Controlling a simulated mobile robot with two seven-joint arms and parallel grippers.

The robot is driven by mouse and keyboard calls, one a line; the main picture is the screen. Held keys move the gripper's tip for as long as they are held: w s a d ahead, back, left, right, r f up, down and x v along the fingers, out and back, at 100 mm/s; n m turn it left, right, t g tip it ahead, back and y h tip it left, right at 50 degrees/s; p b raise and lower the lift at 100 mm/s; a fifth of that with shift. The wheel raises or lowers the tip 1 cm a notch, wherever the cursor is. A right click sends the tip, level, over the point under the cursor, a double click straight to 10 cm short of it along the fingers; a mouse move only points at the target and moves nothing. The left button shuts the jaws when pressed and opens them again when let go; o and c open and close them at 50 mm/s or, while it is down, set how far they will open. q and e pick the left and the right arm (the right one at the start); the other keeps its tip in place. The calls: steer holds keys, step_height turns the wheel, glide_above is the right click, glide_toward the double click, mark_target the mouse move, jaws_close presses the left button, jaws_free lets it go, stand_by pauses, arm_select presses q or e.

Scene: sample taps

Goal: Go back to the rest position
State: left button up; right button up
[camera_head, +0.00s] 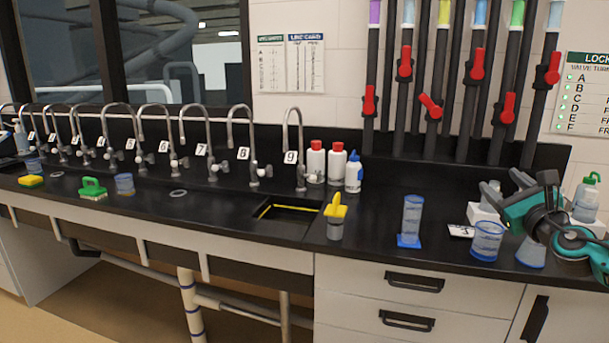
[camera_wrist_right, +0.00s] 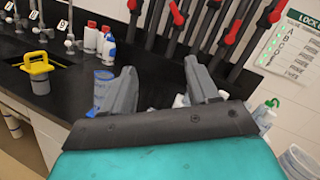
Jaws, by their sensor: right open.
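My right arm, teal and dark grey, comes in from the right edge of the head view. Its gripper (camera_head: 512,190) is above the right end of the black counter (camera_head: 385,205). In the right wrist view the two grey fingers of this gripper (camera_wrist_right: 160,82) are spread wide, with nothing between them. My left gripper does not show in either view.
Near my right gripper stand a blue-rimmed beaker (camera_head: 487,242), a cylinder on a blue foot (camera_head: 411,217), a flask (camera_head: 531,252) and a green-capped wash bottle (camera_head: 586,199). A yellow-handled item (camera_head: 335,215) stands by the sink. Red-handled valves (camera_head: 430,106) line the wall behind.

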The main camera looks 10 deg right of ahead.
steer(key=w+a+f+m+g+y, duration=0.15)
steer(key=a+f+m, duration=0.4)
steer(key=f, duration=0.65)
steer(key=s+a+f+m+g+y, duration=0.1)
steer(key=s+a+f+m+g, duration=0.1)
steer(key=s+a+f+m, duration=0.5)
steer(key=s+a+f+m+g+y, duration=0.2)
steer(key=a+f+m, duration=0.5)
steer(key=f, duration=0.4)
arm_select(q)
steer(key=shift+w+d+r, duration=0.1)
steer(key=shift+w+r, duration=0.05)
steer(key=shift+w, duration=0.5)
arm_select(e)
steer(key=s+a+f+m+g, duration=0.1)
steer(key=s+a+f+m, duration=0.3)
steer(key=s+a+m, duration=0.3)
steer(key=s+a+f+m+g+y, duration=0.1)
steer(key=s+a+f+m+g, duration=0.1)
steer(key=s+a+f+m, duration=0.3)
steer(key=s+a+m, duration=0.3)
steer(key=s+m, duration=0.1)
steer(key=m, duration=0.1)
steer(key=shift+f, duration=0.15)
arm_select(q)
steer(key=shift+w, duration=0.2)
arm_select(e)
steer(key=shift+s+m, duration=0.1)
steer(key=shift+m, duration=0.15)
